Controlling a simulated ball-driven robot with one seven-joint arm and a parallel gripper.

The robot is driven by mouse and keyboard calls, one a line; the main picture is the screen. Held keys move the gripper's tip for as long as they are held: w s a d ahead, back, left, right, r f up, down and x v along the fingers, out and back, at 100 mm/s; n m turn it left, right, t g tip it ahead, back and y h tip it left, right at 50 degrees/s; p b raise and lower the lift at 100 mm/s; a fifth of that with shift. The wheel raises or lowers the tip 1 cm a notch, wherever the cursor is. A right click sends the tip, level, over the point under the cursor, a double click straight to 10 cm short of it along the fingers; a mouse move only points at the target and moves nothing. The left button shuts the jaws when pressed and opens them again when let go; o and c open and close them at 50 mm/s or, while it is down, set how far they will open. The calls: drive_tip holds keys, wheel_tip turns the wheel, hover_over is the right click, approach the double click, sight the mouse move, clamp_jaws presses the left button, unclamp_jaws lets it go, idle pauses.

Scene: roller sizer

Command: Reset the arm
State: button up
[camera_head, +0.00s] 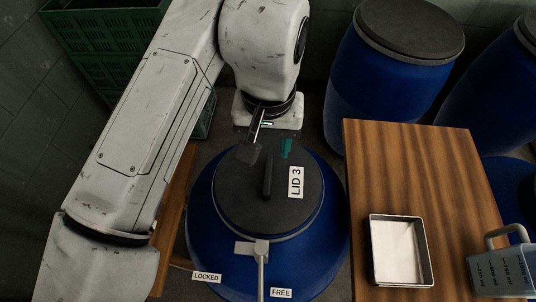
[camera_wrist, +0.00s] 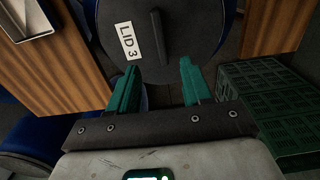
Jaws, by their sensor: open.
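My gripper (camera_head: 268,150) is above the back edge of the dark round lid (camera_head: 240,196) marked LID 3, which sits on a blue drum (camera_head: 325,240). In the wrist view, its two green fingers (camera_wrist: 157,85) are spread apart with nothing between them. The lid (camera_wrist: 185,35) lies beyond the fingertips, with its raised handle bar (camera_wrist: 158,35) and white LID 3 label (camera_wrist: 130,41). A metal lever (camera_head: 262,262) stands at the drum's front, between the LOCKED label (camera_head: 207,277) and the FREE label (camera_head: 281,293).
A wooden table (camera_head: 440,200) at the right holds a metal tray (camera_head: 430,262) with a white sheet. A grey-blue jug (camera_head: 500,272) stands at the lower right. Other blue drums (camera_head: 380,85) stand behind. Green crates (camera_head: 110,60) are stacked at the back left.

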drive_tip(key=shift+r, duration=0.75)
